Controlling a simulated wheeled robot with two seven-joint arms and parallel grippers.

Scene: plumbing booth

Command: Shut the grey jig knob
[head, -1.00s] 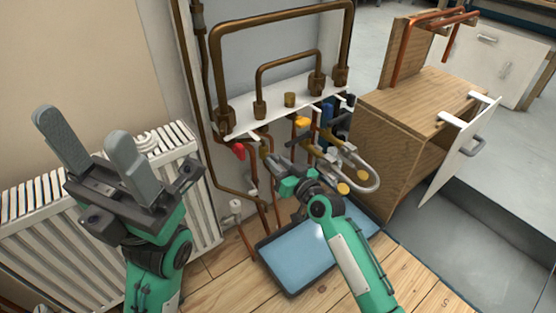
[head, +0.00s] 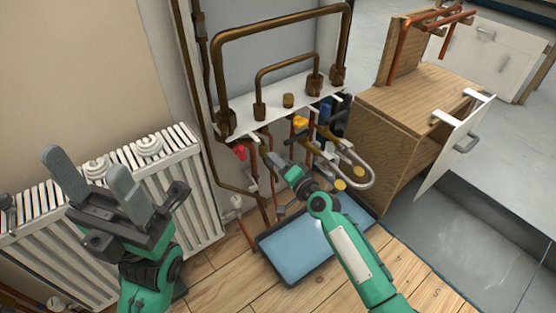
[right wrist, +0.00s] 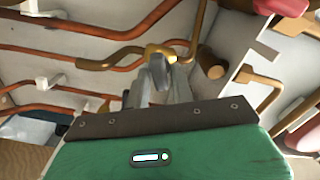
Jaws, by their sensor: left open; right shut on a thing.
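My right gripper (head: 270,160) reaches in under the white manifold plate from the front right. In the right wrist view its jaws (right wrist: 160,88) are shut on a small grey thing, which I take for the grey jig knob (right wrist: 158,70). It sits against a brass valve (right wrist: 157,52) on a copper pipe. The knob is mostly hidden by the fingers, so its turn angle cannot be read. In the head view the hand covers it. My left gripper (head: 92,182) is open and empty, raised in front of the radiator.
A red knob (head: 240,152), a yellow knob (head: 300,122) and a blue knob (head: 325,110) hang close by under the white plate (head: 270,112). A blue tray (head: 300,250) lies below on the floorboards. A white radiator (head: 190,200) stands left; a wooden cabinet (head: 395,135) stands right.

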